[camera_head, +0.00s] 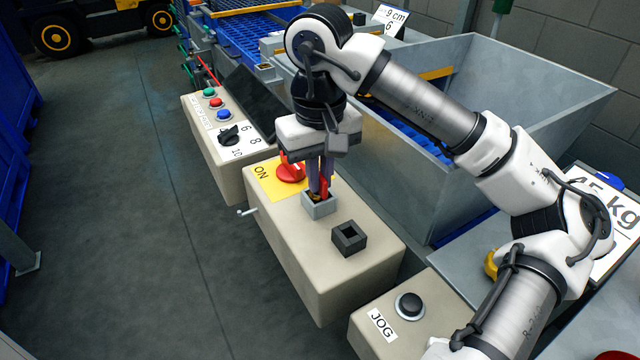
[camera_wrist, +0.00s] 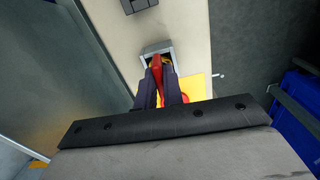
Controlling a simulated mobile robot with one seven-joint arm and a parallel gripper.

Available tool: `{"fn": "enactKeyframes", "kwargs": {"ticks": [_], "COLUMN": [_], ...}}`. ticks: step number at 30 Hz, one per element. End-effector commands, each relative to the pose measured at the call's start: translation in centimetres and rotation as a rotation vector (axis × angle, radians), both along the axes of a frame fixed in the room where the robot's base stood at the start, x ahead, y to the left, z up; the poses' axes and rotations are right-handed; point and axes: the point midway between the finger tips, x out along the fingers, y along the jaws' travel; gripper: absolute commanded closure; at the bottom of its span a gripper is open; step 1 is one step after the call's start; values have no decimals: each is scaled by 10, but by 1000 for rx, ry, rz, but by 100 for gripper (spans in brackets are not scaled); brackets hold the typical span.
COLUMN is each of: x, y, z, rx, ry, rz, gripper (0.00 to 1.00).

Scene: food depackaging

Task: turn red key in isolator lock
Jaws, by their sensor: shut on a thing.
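The red key (camera_head: 324,187) stands upright at the light grey isolator lock (camera_head: 318,208) on top of the beige box (camera_head: 300,240). My gripper (camera_head: 319,183) points down from above and is shut on the key. In the wrist view the red key (camera_wrist: 156,63) shows between my two dark fingers, its far end inside the square grey lock (camera_wrist: 146,50). A brassy bit shows inside the lock opening. How deep the key sits is hidden by my fingers. A red rotary switch (camera_head: 291,172) on a yellow ON plate (camera_head: 264,185) sits just behind the lock.
A black square socket (camera_head: 349,239) stands in front of the lock. A button panel (camera_head: 215,120) is behind left, a JOG box (camera_head: 400,320) at front right. A steel hopper (camera_head: 500,90) stands close on the right. The floor at left is clear.

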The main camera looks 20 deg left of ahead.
Motion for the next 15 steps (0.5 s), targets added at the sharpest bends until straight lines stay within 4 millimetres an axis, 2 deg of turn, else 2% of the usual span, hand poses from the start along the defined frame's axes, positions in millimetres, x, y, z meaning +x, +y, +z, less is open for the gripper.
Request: {"fn": "enactKeyframes", "kwargs": {"ticks": [1,11,15], "x": [-2,-2,-2], "y": [1,1,1], "z": [-7,-7,-8], "rx": [-4,-5,-5], "ry": [11,12,12], "rz": [40,79,184], "gripper": [100,100,100]}}
